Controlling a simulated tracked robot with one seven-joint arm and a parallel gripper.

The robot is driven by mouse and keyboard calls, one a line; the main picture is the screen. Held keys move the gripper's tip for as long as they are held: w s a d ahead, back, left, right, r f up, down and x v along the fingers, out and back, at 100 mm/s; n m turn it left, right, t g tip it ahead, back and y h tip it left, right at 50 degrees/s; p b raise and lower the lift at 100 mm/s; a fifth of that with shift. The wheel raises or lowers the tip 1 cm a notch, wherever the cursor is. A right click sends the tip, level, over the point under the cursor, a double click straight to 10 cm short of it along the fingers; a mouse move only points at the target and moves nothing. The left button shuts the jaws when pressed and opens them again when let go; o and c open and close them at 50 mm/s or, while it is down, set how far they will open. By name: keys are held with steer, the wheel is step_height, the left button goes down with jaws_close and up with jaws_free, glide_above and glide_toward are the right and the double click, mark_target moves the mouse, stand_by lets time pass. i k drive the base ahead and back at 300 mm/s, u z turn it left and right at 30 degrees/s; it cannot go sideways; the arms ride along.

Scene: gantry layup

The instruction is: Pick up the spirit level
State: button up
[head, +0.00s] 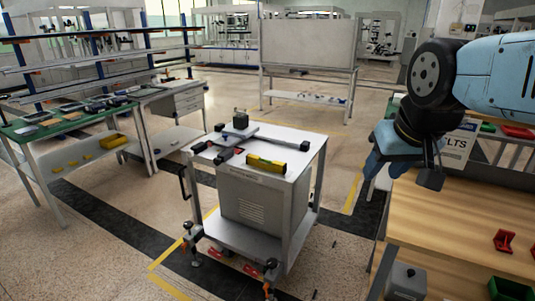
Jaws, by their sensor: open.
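The spirit level appears to be the yellow bar with dark ends (266,164), lying flat on the right front part of the white cart top (300,147). It lies near the front edge and nothing covers it. My gripper (403,172) hangs from my blue arm at the right, open and empty. It is well to the right of the cart and apart from the level, in front of the wooden bench's left side.
A dark clamp-like tool (225,156) and a grey block with a dark top (240,126) share the cart top. A wooden bench (450,215) with red parts (504,241) stands at the right. A green-topped table (60,125) stands at the left. Floor between cart and bench is mostly clear.

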mark_target(280, 167)
steer(key=u, duration=0.4)
steer(key=i, duration=1.1)
steer(key=u, duration=0.75)
steer(key=k, duration=0.85)
steer(key=u, duration=0.15)
steer(key=i, duration=0.9)
steer(key=z, duration=0.1)
